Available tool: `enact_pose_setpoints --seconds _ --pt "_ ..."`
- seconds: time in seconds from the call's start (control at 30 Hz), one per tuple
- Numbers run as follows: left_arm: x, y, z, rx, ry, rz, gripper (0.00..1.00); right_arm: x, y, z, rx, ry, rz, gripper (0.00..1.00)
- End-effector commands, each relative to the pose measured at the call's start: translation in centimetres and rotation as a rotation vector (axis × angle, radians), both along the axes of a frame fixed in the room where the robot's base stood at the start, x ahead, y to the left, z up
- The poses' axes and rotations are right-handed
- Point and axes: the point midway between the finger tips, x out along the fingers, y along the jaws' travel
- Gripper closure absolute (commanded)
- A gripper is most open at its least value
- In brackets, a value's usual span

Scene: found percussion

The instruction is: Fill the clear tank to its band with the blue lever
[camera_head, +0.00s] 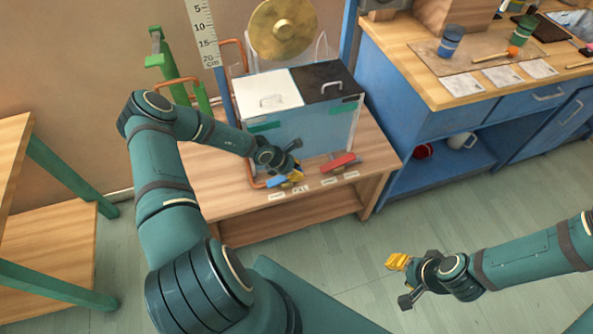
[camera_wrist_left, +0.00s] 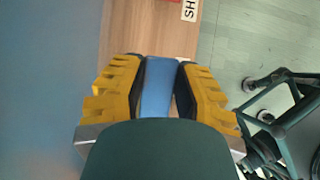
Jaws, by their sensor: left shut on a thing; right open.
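The clear tank (camera_head: 317,131) stands on a wooden bench, with a white lid (camera_head: 270,92) on its left half and a black lid (camera_head: 326,80) on its right half. A green band (camera_head: 264,127) shows near the top of its left front, and another green piece sits at the upper right. The water level is hard to make out. My left gripper (camera_head: 291,177) is shut on the blue lever (camera_head: 277,181) at the tank's lower front. The left wrist view shows the lever (camera_wrist_left: 158,88) between the yellow fingers (camera_wrist_left: 160,92). My right gripper (camera_head: 400,278) is open and empty over the floor.
A red lever (camera_head: 338,162) sits right of the blue one. A ruler (camera_head: 203,32) and a brass gong (camera_head: 282,28) stand behind the tank. A blue workbench (camera_head: 430,110) is close on the right, a wooden table (camera_head: 40,215) on the left. The front floor is open.

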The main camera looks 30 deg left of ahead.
Motion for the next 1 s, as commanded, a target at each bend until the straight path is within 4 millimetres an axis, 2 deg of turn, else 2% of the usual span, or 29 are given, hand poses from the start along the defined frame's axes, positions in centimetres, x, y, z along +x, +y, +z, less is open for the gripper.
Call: enact_pose_setpoints --seconds 0.27,0.3,0.37,0.77,0.87,1.0 --pt "0.0 0.0 0.0 -0.001 0.001 -0.001 1.00 0.0 0.0 0.0 0.000 0.000 0.000 0.53" --pt "0.0 0.0 0.0 -0.001 0.001 -0.001 0.59 0.0 0.0 0.0 0.000 0.000 0.000 0.53" --pt "0.0 0.0 0.0 -0.001 0.001 -0.001 0.38 0.0 0.0 0.0 0.000 0.000 0.000 0.53" --pt "-0.2 0.2 0.4 -0.001 0.001 0.002 0.36 0.0 0.0 0.0 0.000 0.000 0.000 0.53" --pt "-0.7 0.7 1.3 0.000 0.000 0.004 0.36 0.0 0.0 0.0 0.000 0.000 0.000 0.53" --pt "-1.9 1.7 3.4 0.000 0.000 0.005 0.36 0.0 0.0 0.0 0.000 0.000 0.000 0.53"
